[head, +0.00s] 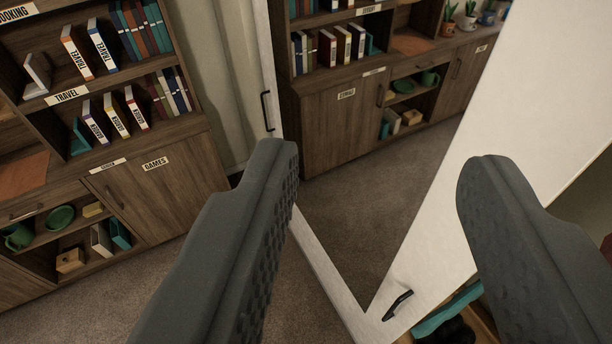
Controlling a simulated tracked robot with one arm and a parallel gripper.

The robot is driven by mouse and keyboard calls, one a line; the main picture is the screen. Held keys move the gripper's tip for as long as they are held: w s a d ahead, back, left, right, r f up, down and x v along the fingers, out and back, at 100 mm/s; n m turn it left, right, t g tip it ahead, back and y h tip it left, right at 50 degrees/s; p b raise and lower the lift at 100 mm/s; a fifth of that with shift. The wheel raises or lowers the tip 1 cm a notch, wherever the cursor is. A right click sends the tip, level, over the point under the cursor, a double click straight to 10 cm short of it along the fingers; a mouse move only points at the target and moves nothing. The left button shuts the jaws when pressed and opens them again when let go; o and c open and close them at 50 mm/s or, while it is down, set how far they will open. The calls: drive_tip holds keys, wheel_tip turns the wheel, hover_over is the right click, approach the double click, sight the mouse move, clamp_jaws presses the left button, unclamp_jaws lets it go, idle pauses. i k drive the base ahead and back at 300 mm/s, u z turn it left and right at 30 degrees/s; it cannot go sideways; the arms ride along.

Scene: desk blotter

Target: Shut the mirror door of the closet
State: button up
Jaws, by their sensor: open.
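The mirror door (365,215) stands ajar in the middle of the head view, its glass reflecting shelves and carpet. Its pale frame runs down its left side, with a black handle (266,111) high on that edge. A plain white panel (450,200) meets it at the lower middle and carries a second black handle (397,305); I cannot tell how the two are joined. My gripper (380,160) is open and empty, its fingers in front of the door and the panel. The left finger covers part of the door frame. Contact cannot be told.
A brown bookcase (180,180) with books and labelled cupboards stands at left, beside a grey-green curtain (218,80). Teal cloth (447,310) and dark items show at the lower right, past the white panel. Carpet (240,262) is clear between bookcase and door.

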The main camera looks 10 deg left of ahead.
sight(384, 105)
drive_tip(key=k, duration=0.55)
drive_tip(key=u, duration=0.45)
drive_tip(key=i, duration=0.6)
drive_tip(key=u, duration=0.6)
drive_tip(key=i, duration=1.3)
drive_tip(key=z, duration=0.5)
drive_tip(key=i, duration=0.8)
drive_tip(key=z, duration=0.55)
